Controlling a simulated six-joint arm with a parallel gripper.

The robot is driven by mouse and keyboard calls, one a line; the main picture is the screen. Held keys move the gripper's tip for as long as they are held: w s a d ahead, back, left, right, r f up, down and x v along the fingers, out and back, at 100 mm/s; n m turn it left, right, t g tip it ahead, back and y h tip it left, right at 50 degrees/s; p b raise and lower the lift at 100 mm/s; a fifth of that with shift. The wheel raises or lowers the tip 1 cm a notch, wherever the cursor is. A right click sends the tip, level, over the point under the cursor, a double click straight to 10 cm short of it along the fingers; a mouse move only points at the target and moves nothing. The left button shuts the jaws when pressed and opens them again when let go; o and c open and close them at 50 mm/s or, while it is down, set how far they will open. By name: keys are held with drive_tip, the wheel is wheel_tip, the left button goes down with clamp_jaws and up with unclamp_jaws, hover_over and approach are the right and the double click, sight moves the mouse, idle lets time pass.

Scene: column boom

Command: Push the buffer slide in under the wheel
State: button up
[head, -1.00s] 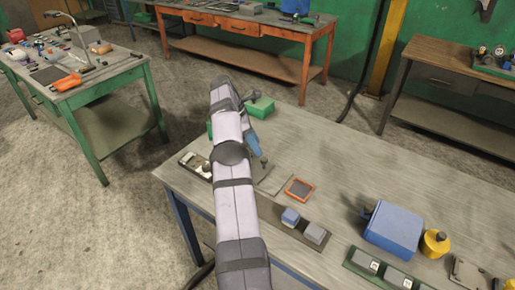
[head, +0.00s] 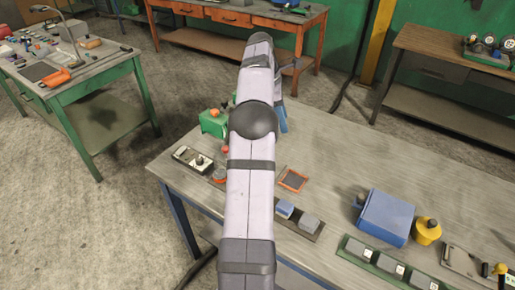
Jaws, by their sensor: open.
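A green machine body (head: 213,123) with an orange part on top stands near the far left of the workbench (head: 330,150). My arm crosses in front of it. A small red knob (head: 225,149) shows just left of my arm, below the green body; I cannot tell whether it belongs to the slide. The wheel and the slide are not clearly visible and may be behind my arm. My gripper (head: 281,116) is mostly hidden; only a blue part at the arm's far end shows, above the bench. Its fingertips and any contact are hidden.
An orange-framed pad (head: 292,180), a holder with blue and grey blocks (head: 300,219), a blue box (head: 385,217) and a yellow knobbed canister (head: 427,231) sit to the right.

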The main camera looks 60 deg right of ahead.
drive_tip(key=w+a+f+m+t+y, duration=0.1)
drive_tip(key=w+a+f+m+t, duration=0.25)
drive_tip(key=a+f+m, duration=0.6)
drive_tip(key=w+d+f+m+t+h, duration=0.1)
drive_tip(key=w+d+m+t, duration=0.1)
drive_tip(key=d+m, duration=0.3)
drive_tip(key=shift+w+d+m+h, duration=0.4)
drive_tip(key=shift+w+d, duration=0.2)
drive_tip(key=shift+d, duration=0.15)
drive_tip(key=shift+f, duration=0.25)
drive_tip(key=shift+p+x, duration=1.5)
drive_tip(key=shift+x, duration=2.05)
